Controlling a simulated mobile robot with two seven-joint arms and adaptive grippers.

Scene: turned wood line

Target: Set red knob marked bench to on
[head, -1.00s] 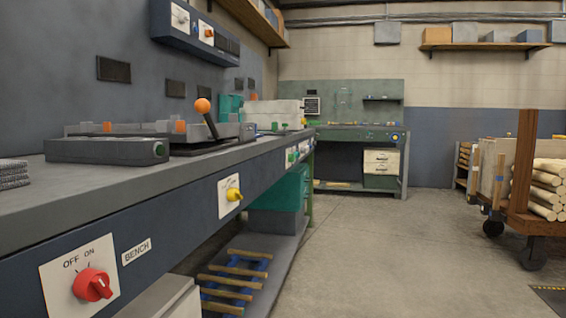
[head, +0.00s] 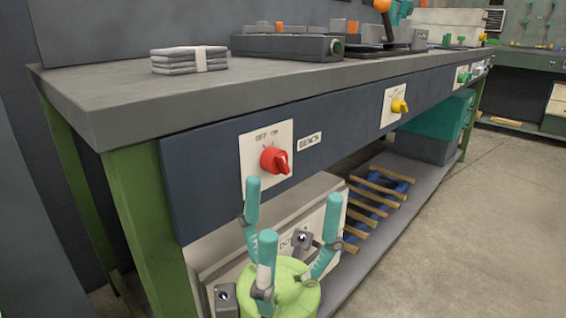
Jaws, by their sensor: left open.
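The red knob (head: 274,160) sits on a white plate (head: 253,144) marked OFF and ON on the dark front panel of the bench, beside a BENCH label (head: 309,141). OFF is on the left and ON on the right. A raised grip shows on the knob's right side; I cannot tell which mark it is set to. My left gripper (head: 285,212) is at the bottom middle, below and in front of the knob. Its teal fingers point up and are spread apart, empty, and appear not to touch the knob. My right gripper is out of view.
A yellow knob (head: 399,106) is further right on the same panel. Folded grey cloths (head: 189,60) lie on the benchtop (head: 110,85). A pale cabinet (head: 215,250) and a lower shelf with wooden sticks (head: 372,200) are below. Open floor (head: 480,240) lies to the right.

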